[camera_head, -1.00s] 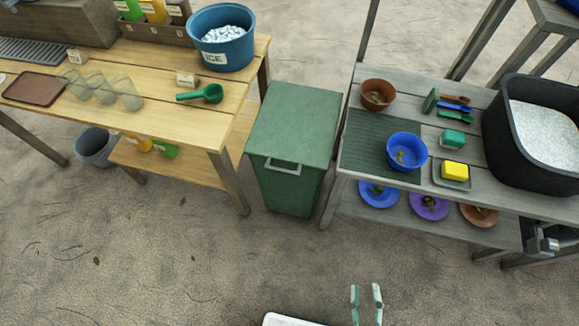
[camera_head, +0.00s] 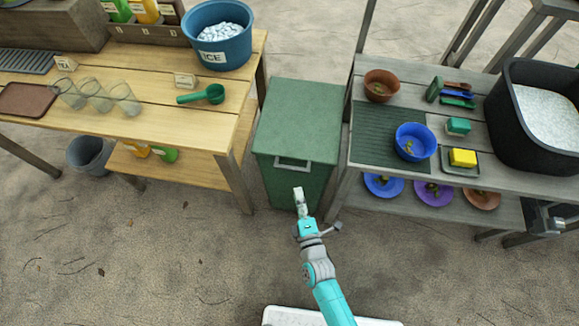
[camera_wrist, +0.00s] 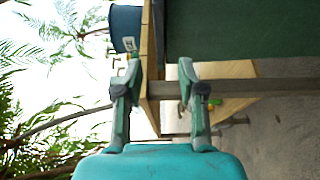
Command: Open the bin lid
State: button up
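The green bin (camera_head: 287,185) stands on the ground between two tables, with its flat green lid (camera_head: 300,110) shut. A light grey handle (camera_head: 292,164) is on its front, just below the lid edge. My gripper (camera_head: 299,194) is in front of the bin, a little below the handle in the picture. In the wrist view my gripper (camera_wrist: 159,68) shows two spread fingers with nothing between them. The green bin wall (camera_wrist: 240,30) fills the upper right of that view, and the handle is not seen there.
The wooden table (camera_head: 150,75) on the left holds a blue ice tub (camera_head: 217,40), glasses and a green scoop. The grey table (camera_head: 460,185) on the right holds bowls and a black basin (camera_head: 535,110). Both stand close to the bin's sides. The ground in front is clear.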

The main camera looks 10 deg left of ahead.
aim_at(292, 167)
jog(key=x, duration=1)
jog(key=shift+w, duration=0.25)
grip_shut()
